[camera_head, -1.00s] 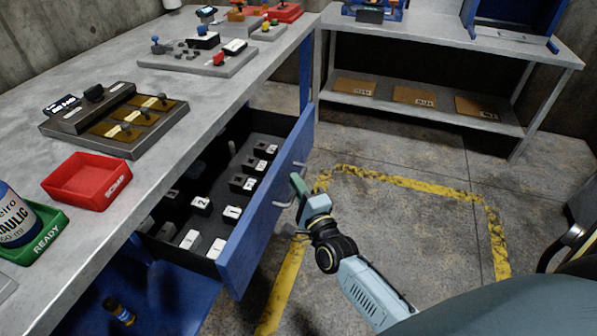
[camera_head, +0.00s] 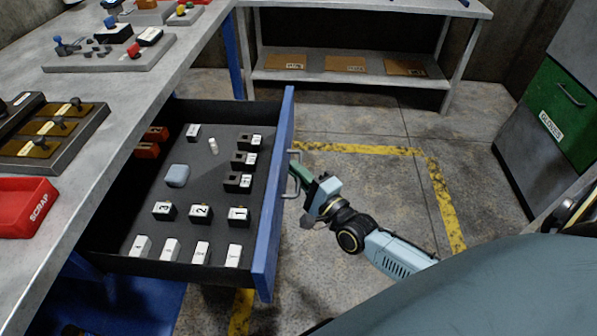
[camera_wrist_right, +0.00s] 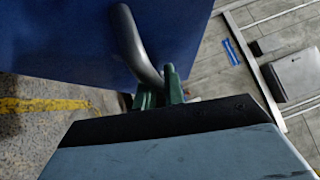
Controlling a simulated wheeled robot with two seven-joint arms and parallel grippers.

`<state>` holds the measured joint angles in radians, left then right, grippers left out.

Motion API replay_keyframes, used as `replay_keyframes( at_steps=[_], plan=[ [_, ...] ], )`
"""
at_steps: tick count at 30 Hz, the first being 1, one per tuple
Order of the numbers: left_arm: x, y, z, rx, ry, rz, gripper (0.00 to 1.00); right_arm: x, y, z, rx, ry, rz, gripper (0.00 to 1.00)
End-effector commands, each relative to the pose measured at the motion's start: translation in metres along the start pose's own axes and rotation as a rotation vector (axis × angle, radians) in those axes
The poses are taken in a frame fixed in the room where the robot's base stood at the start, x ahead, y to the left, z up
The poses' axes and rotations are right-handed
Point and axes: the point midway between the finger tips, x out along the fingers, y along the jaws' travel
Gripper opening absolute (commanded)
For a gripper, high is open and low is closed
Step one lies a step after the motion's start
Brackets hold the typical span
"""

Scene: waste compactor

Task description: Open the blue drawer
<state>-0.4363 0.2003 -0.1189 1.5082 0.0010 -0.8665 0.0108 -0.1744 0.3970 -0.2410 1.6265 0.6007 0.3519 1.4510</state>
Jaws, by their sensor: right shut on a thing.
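The blue drawer (camera_head: 272,215) stands pulled far out from under the workbench in the head view, with its dark inside showing. Its grey bar handle (camera_head: 292,175) is on the outer side of the blue front. My right gripper (camera_head: 296,172) is at the handle. In the right wrist view the green fingers (camera_wrist_right: 160,92) are shut on the lower part of the handle (camera_wrist_right: 137,48), in front of the blue panel (camera_wrist_right: 70,35). My left gripper is not in view.
Inside the drawer are several labelled black and white blocks, a pale blue block (camera_head: 177,175) and red pieces (camera_head: 147,150). A red scrap tray (camera_head: 25,208) is on the bench. A green-fronted cabinet (camera_head: 560,105) stands at right. The floor inside the yellow line is clear.

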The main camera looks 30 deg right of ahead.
Motion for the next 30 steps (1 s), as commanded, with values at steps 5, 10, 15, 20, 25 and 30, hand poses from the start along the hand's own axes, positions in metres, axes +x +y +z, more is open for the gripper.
replay_keyframes(
  at_steps=[5,10,15,20,25,30],
  plan=[
    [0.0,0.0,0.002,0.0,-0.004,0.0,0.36,-0.001,0.0,-0.001,-0.001,0.001,0.001,0.0],
    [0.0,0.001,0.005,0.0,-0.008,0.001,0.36,-0.001,0.0,-0.001,-0.001,0.002,0.001,0.2],
    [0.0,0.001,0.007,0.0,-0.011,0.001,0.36,-0.001,0.0,-0.001,-0.001,0.002,0.0,0.2],
    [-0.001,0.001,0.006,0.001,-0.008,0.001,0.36,-0.006,0.0,-0.001,-0.001,0.002,0.002,0.2],
    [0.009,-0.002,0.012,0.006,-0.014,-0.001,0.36,-0.034,0.0,-0.001,-0.001,0.002,0.006,0.2],
    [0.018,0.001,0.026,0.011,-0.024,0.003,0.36,-0.074,0.0,0.0,-0.001,0.001,0.007,0.2]
  ],
)
